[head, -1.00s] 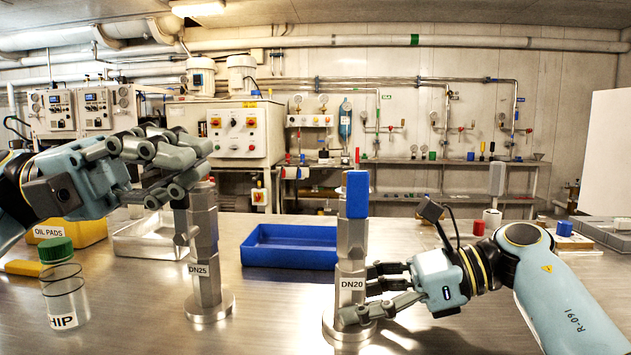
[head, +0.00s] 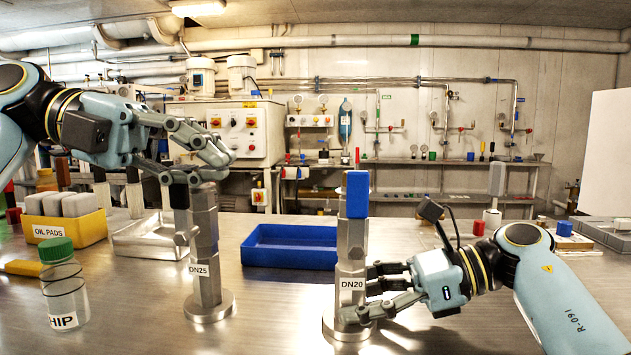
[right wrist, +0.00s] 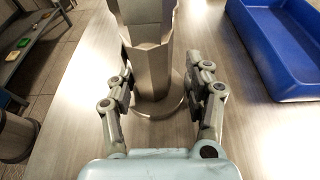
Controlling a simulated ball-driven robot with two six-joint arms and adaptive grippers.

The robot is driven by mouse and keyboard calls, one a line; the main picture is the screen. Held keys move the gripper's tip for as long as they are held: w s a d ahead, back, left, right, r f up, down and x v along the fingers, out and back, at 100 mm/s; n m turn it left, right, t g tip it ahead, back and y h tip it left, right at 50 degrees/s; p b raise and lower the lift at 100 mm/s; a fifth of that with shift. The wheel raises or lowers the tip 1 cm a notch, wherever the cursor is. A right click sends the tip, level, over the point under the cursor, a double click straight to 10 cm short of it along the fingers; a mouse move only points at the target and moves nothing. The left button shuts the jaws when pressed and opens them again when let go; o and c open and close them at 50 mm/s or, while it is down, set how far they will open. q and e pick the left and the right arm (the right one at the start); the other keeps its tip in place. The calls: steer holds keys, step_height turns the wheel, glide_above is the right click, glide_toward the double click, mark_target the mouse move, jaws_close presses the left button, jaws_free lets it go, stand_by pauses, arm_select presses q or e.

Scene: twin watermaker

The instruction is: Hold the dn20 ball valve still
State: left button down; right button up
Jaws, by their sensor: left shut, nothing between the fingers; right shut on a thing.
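The DN20 ball valve (head: 351,250) stands upright on its round foot, a grey faceted body with a blue top and a DN20 label. My right gripper (head: 364,296) is shut on its lower body from the right. In the right wrist view the fingers (right wrist: 160,85) lie on both sides of the valve body (right wrist: 148,62); the contact itself is hard to see. My left gripper (head: 218,164) is shut and empty, at the top of the DN25 valve (head: 205,240), partly hiding it. I cannot tell whether it touches that valve.
A blue tray (head: 290,262) lies between and behind the two valves. A clear jar with a green lid (head: 62,290) and a yellow oil pads box (head: 95,229) stand at the left. A metal tray (head: 135,250) lies behind DN25. The front middle bench is clear.

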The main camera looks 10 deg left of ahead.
arm_select(q)
glide_toward(357, 217)
steer(key=d, duration=0.4)
steer(key=shift+d+r, duration=0.25)
steer(key=shift+d, duration=0.45)
steer(key=shift+d+r, duration=0.3)
steer(key=shift+d, duration=0.2)
steer(key=shift+w+d+r, duration=0.1)
steer(key=shift+d+r, duration=0.05)
steer(key=shift+d, duration=0.65)
steer(key=shift+d+r, duration=0.15)
steer(key=shift+d, duration=0.7)
